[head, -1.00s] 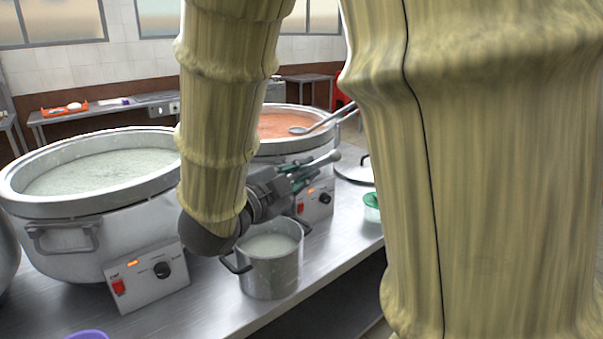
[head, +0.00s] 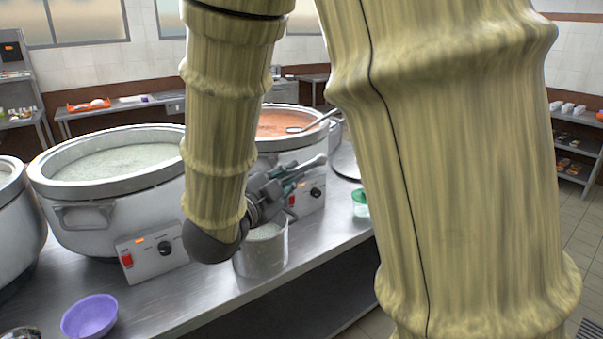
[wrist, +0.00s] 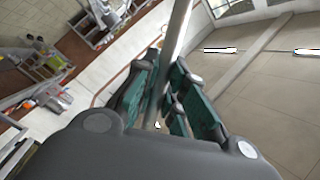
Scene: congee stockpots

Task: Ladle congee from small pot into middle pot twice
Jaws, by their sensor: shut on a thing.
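The small pot (head: 262,257) is a steel pot of pale congee on the counter, its left side and part of its rim hidden by my wrist. The middle pot (head: 84,216) is a large steel cooker of whitish congee to its left. My gripper (head: 290,185) is just above and behind the small pot's rim. It is shut on a ladle's metal handle (wrist: 177,40), which runs between its green pads in the wrist view; the handle's end (head: 314,162) points up right in the head view. The ladle's bowl is hidden.
A cooker of orange-red food (head: 286,124) with another ladle (head: 308,127) stands behind. Another large pot (head: 18,225) is at the left edge. A purple bowl (head: 90,316) sits front left, and a green-lidded tub (head: 360,203) right of the small pot.

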